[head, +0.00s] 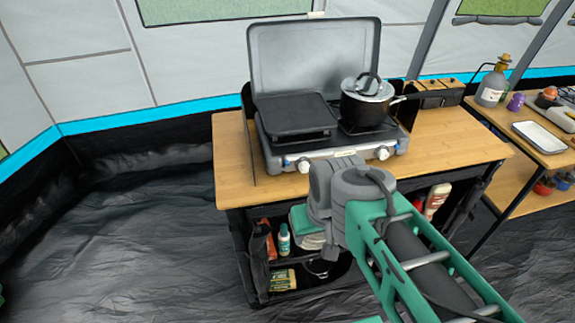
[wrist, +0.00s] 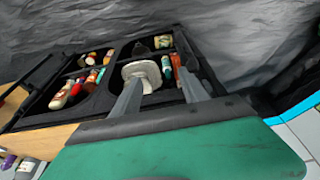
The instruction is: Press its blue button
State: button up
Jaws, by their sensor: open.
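A grey camping stove (head: 333,155) with an open lid stands on the wooden table. Two silver knobs sit on its front, a left knob (head: 304,165) and a right knob (head: 383,153). In the wrist view my gripper (wrist: 160,80) is open, its two grey fingers apart with nothing between them. It faces the shelves under a table. In the head view my wrist is in front of the table's front edge, and my fingers are hidden behind my arm.
A black pot (head: 368,102) with a lid and a dark griddle (head: 294,115) sit on the stove. A second table (head: 520,153) at right holds a tray and a gas bottle (head: 491,88). Floor at left is clear.

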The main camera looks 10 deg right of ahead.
jog(key=shift+c, duration=0.4)
grip_shut()
dwell(1.2)
